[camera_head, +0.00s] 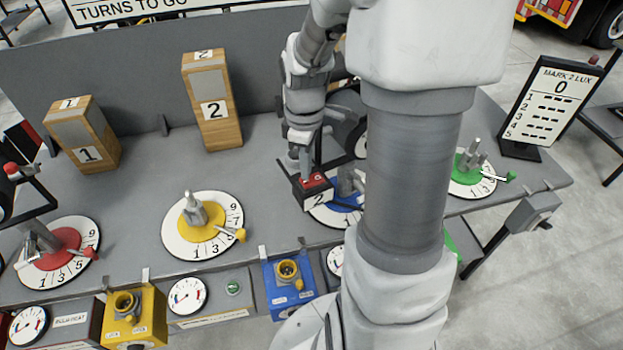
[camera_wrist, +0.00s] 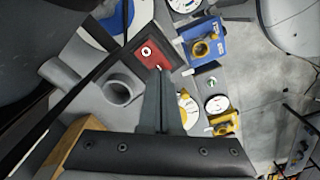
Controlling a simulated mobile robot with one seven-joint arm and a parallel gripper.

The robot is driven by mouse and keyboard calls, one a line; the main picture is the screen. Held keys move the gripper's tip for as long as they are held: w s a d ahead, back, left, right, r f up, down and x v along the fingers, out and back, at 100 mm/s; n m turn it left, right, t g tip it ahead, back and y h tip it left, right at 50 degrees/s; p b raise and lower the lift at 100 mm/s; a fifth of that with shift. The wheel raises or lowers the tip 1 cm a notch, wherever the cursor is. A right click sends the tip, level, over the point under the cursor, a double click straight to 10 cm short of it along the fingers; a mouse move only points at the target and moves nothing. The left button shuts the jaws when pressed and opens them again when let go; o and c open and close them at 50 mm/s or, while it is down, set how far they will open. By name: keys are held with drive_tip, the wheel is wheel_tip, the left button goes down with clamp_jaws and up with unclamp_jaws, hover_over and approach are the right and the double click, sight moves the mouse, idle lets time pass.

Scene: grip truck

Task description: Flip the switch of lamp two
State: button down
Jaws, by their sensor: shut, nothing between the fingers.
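The switch box marked 2 (camera_head: 318,199) is dark with a red rocker on top and stands on the grey bench beside the blue dial. My gripper (camera_head: 305,174) points down at it with its fingertips at the red rocker. I cannot tell whether they touch. In the wrist view the red rocker (camera_wrist: 147,52), with a white round mark, lies just beyond my shut, empty fingers (camera_wrist: 160,72). The lamp is not clearly recognisable; a dark round housing behind the box is partly hidden by my arm.
Wooden blocks marked 1 (camera_head: 88,153) and 2 (camera_head: 213,111) stand at the back left. A sign reading MARK 2 LUX (camera_head: 549,107) stands at the right.

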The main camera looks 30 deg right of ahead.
drive_tip(key=shift+f+b, duration=0.75)
drive_tip(key=shift+f, duration=0.25)
idle(0.3)
wheel_tip(320, 180, up, 7)
drive_tip(key=p, duration=0.6)
drive_tip(key=shift+r, duration=0.1)
idle(0.6)
